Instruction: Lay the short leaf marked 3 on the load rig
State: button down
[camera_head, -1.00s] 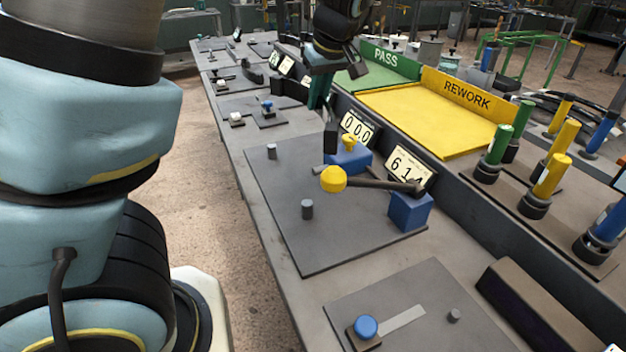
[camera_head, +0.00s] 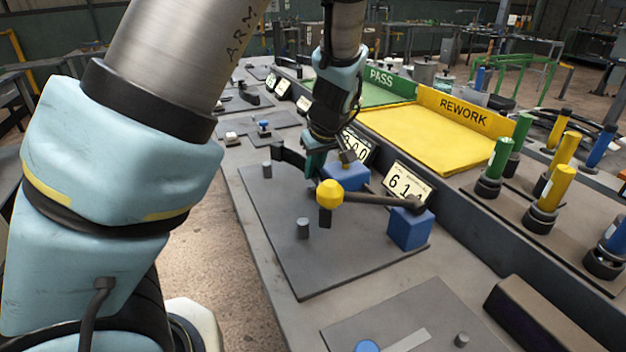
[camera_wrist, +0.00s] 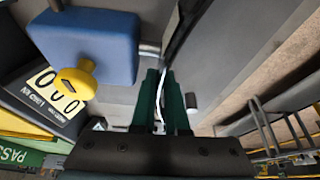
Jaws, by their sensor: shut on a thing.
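My gripper (camera_head: 314,164) is low over the far part of the load rig, its green fingers shut on a dark leaf (camera_head: 288,155). In the wrist view the leaf (camera_wrist: 184,32) runs upward from between the fingers (camera_wrist: 163,100). The number on it cannot be read. The load rig (camera_head: 300,265) is a dark plate with two short grey pegs (camera_head: 302,228), blue blocks (camera_head: 409,228) and a yellow-ended lever (camera_head: 330,192). A yellow knob (camera_wrist: 78,82) on a blue block (camera_wrist: 85,42) is beside the fingers in the wrist view. Whether the leaf touches the rig cannot be told.
Displays (camera_head: 408,184) stand behind the rig. A yellow REWORK tray (camera_head: 430,130) and a green PASS tray (camera_head: 390,92) lie beyond. Coloured posts (camera_head: 550,190) stand at the right. Another plate (camera_head: 400,315) with a blue knob is in front.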

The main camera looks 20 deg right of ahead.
aim_at(314, 179)
jog(key=shift+f, duration=1.55)
jog(key=c, duration=1.2)
grip_release()
jog(key=shift+f, duration=0.1)
jog(key=a+v, duration=0.1)
jog(key=v, duration=1.1)
jog(key=s+a+f+m+g, duration=0.1)
jog(key=a, duration=0.8)
jog(key=s+a+f+m+g, duration=0.1)
jog(key=a, duration=0.9)
jog(key=s+a+f+g, duration=0.1)
jog(key=a, duration=0.8)
jog(key=shift+a+f+m+h+b, duration=0.2)
jog(key=shift+f+m+h+b, duration=0.2)
